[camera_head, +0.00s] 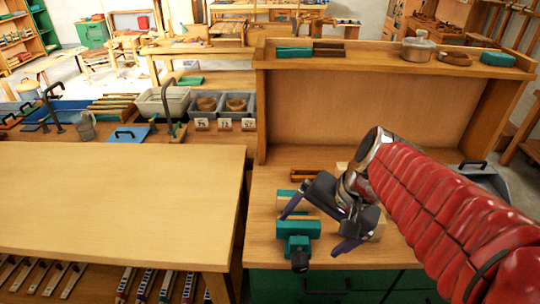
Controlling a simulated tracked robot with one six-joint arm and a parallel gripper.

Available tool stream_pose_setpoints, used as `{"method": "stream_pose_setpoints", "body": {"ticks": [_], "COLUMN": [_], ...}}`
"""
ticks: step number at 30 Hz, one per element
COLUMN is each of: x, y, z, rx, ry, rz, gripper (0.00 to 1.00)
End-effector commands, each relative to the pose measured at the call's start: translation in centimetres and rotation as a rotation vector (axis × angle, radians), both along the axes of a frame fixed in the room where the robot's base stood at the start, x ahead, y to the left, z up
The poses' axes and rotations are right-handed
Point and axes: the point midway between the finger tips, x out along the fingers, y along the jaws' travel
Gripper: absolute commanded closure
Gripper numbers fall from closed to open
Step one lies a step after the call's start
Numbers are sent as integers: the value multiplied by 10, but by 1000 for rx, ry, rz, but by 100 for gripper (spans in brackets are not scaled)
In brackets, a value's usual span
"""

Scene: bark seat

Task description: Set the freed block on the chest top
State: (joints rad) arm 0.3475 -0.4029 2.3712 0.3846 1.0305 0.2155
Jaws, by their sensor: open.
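My gripper (318,228) is open, above the front of a wooden top (265,235) over green drawers (330,284), which looks like the chest top. A teal vise (297,232) with a dark front end sits at the left of this top, beside and partly behind my gripper. A pale wooden block (293,203) with teal parts lies just behind the vise; I cannot tell whether it is clamped. Another pale wooden piece (377,228) shows partly behind my gripper. I cannot tell which one is the freed block. Nothing shows clearly between the fingers.
A tall wooden back panel with a shelf (385,60) holding teal boxes and a metal pot (418,46) stands behind. A brown wooden piece (305,174) and a grey pan (485,178) lie on the top. A bare wooden bench (110,200) fills the left.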

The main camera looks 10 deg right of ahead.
Motion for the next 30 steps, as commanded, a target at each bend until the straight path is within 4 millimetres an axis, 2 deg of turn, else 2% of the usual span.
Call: {"method": "stream_pose_setpoints", "body": {"ticks": [6, 18, 30], "x": [-17, -37, -39], "y": [15, 28, 29], "z": [11, 33, 36], "rx": [-180, -472, -511], "ry": [-96, -275, -298], "rz": [230, 585, 629], "gripper": [3, 3, 3]}}
